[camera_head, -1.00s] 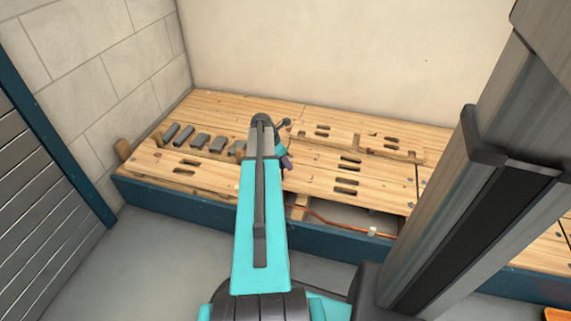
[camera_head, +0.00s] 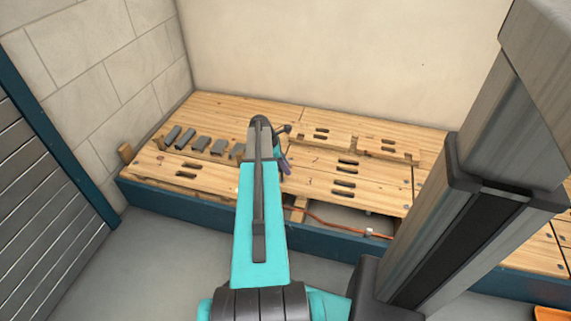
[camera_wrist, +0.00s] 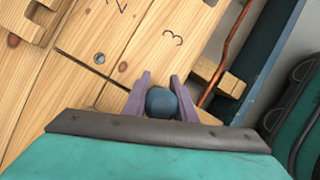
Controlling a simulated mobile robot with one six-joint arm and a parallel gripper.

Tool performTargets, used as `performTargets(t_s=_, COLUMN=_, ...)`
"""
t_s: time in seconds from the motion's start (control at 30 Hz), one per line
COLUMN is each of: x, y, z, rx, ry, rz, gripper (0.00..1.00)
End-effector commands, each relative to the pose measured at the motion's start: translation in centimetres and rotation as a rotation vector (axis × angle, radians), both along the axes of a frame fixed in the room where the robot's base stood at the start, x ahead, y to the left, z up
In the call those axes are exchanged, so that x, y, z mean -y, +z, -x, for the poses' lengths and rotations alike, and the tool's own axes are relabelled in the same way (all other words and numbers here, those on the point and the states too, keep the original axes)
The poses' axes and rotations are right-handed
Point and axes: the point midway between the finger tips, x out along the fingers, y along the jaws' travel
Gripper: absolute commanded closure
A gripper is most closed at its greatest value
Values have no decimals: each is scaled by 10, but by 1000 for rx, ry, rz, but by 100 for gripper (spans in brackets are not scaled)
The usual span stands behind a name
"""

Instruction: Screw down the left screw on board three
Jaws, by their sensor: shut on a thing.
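My gripper (camera_wrist: 160,92) has purple fingers shut on a round dark blue object (camera_wrist: 162,102), seen end-on in the wrist view. It looks like a tool handle, but its lower end is hidden. Board three (camera_wrist: 172,50), a pale wooden board marked "3", lies just beyond the fingers. In the head view my gripper (camera_head: 285,165) is over the wooden deck, partly hidden by my arm.
Board two (camera_wrist: 112,25), marked "2", lies beside board three with a round metal screw head (camera_wrist: 99,57) near its end. A copper pipe (camera_head: 325,222) runs through an open gap in the deck. Several grey blocks (camera_head: 187,138) stand at the back left.

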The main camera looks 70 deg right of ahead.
Motion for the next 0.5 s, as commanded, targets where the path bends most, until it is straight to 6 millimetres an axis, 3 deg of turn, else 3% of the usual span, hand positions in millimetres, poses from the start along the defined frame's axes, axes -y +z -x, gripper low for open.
performTargets(t_s=0.5, x=-2, y=2, z=1, rx=-1, ry=-196, rz=-2, gripper=100)
